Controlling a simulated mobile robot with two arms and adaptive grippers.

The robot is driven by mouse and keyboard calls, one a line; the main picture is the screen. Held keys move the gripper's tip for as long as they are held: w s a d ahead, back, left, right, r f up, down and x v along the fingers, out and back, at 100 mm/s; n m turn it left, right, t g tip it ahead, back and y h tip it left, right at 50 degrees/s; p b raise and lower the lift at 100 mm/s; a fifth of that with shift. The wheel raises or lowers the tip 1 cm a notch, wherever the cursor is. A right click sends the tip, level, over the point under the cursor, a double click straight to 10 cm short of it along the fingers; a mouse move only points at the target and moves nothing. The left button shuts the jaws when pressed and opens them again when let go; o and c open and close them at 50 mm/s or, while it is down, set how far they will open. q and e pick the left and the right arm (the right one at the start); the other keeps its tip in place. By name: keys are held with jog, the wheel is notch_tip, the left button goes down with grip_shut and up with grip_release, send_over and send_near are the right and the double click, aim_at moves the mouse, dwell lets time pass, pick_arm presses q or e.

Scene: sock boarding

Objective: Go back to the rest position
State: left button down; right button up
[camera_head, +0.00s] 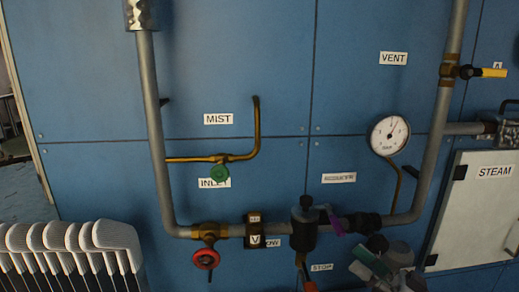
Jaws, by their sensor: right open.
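My right gripper (376,256) shows at the bottom, right of the middle, in front of the blue panel. It is open, and I see nothing between its fingers. It is below the horizontal pipe (345,224) and to the right of a black valve body (303,226). Whether it touches anything there I cannot tell. Its lower part runs out at the bottom edge. My left gripper is not in view.
A row of white foot-shaped forms (70,238) stands at the lower left. A purple lever (334,221), a red handwheel (206,258), a pressure gauge (388,135) and a yellow-handled valve (482,72) stick out from the panel. A white STEAM door (474,222) is at the right.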

jog(key=s+a+f+m+t+h, duration=0.1)
jog(key=a+f+m+t+h, duration=0.1)
jog(key=f+m+h, duration=0.45)
jog(key=s+a+f+m+t+h, duration=0.1)
jog(key=f+m+t+h, duration=0.15)
jog(key=f+h, duration=0.65)
jog(key=s+d+f+g+h, duration=0.15)
jog(key=s+f+g, duration=0.25)
jog(key=s, duration=0.4)
jog(key=s+f+g+h, duration=0.2)
jog(key=s+f+g, duration=0.15)
jog(key=s, duration=0.45)
jog(key=s+d+f+g+h, duration=0.1)
jog(key=s+f+g, duration=0.2)
jog(key=s+g, duration=0.35)
notch_tip(320, 180, down, 24)
jog(key=s+p, duration=0.2)
jog(key=s, duration=0.1)
jog(key=s+d+f, duration=0.2)
jog(key=s+f, duration=1.3)
jog(key=s, duration=0.2)
jog(key=shift+d+f+g+p, duration=0.3)
jog(key=shift+d+g+p, duration=0.05)
jog(key=shift+g+p, duration=0.1)
